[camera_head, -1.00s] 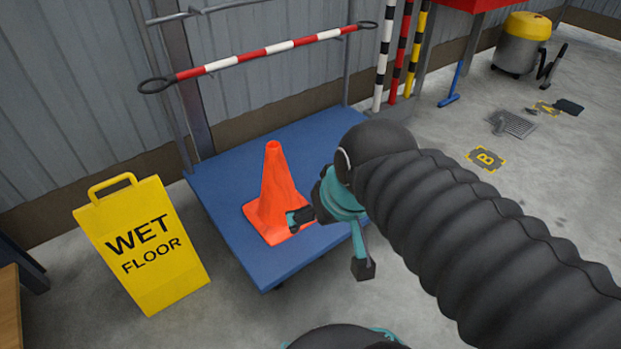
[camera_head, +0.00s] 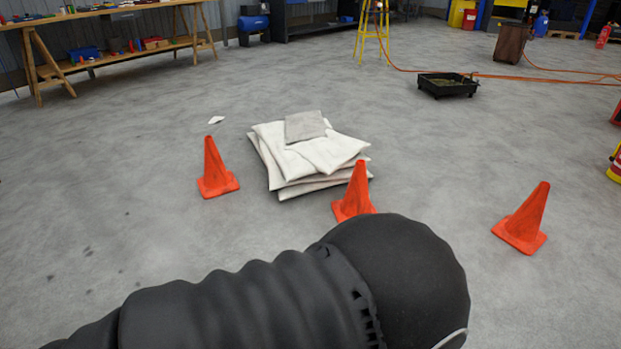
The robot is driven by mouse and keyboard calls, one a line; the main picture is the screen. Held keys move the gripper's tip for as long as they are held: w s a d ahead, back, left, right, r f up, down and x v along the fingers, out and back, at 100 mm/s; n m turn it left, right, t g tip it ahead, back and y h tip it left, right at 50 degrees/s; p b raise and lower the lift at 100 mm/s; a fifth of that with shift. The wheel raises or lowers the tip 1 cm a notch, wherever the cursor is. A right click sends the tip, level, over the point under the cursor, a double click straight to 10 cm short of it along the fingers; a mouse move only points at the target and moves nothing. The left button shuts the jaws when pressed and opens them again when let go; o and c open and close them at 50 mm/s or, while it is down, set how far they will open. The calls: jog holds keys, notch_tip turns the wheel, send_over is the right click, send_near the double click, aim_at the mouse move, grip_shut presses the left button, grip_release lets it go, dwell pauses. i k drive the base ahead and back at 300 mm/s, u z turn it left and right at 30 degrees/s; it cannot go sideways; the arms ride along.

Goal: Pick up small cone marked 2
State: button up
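Three small orange cones stand on the grey floor: a left cone (camera_head: 215,170) left of the pile of white sacks, a middle cone (camera_head: 356,192) at the pile's front right, and a right cone (camera_head: 525,220) farther right. All three are upright. No number can be read on any of them. My dark, ribbed arm crosses the bottom of the view and its rounded end covers the floor just in front of the middle cone. My gripper is out of view.
A stack of white sacks (camera_head: 305,158) with a grey piece on top lies between the left and middle cones. A black tray (camera_head: 447,85), a yellow stepladder (camera_head: 372,35) and an orange hose (camera_head: 500,75) are farther back. A wooden workbench (camera_head: 110,12) stands back left. Floor at left is clear.

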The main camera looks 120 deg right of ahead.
aim_at(521, 230)
jog(key=z, duration=6)
jog(key=i, duration=0.6)
jog(key=z, duration=0.55)
jog(key=i, duration=1.6)
jog(key=u, duration=0.7)
jog(key=i, duration=0.9)
jog(key=u, duration=1.35)
jog(key=i, duration=0.35)
jog(key=u, duration=0.3)
